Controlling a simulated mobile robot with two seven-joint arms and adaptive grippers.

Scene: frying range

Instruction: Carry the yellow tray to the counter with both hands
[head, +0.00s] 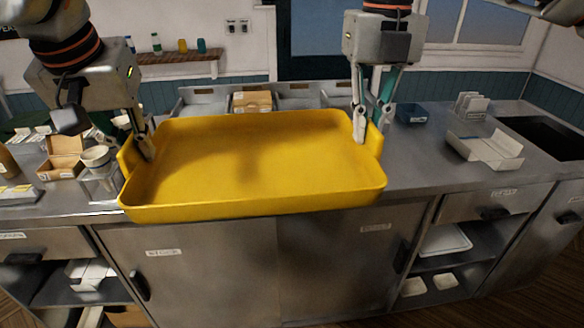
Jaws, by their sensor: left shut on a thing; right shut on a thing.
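The yellow tray (255,211) is large, shallow and empty, with a raised handle wall at each end. It is in the middle of the head view, in front of and overlapping the steel counter (420,170). My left gripper (145,148) is shut on the tray's left end. My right gripper (360,130) is shut on the tray's right end. The tray looks about level. Its underside is hidden, so I cannot tell whether it touches the counter. The tray hides the middle of the countertop.
Cardboard boxes (64,160) and a clear container (100,185) stand close to the tray's left end. An open white box (486,150), a blue box (410,113) and a dark sink (550,138) are on the right. Bare counter lies just right of the tray. Cabinets (250,270) are below.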

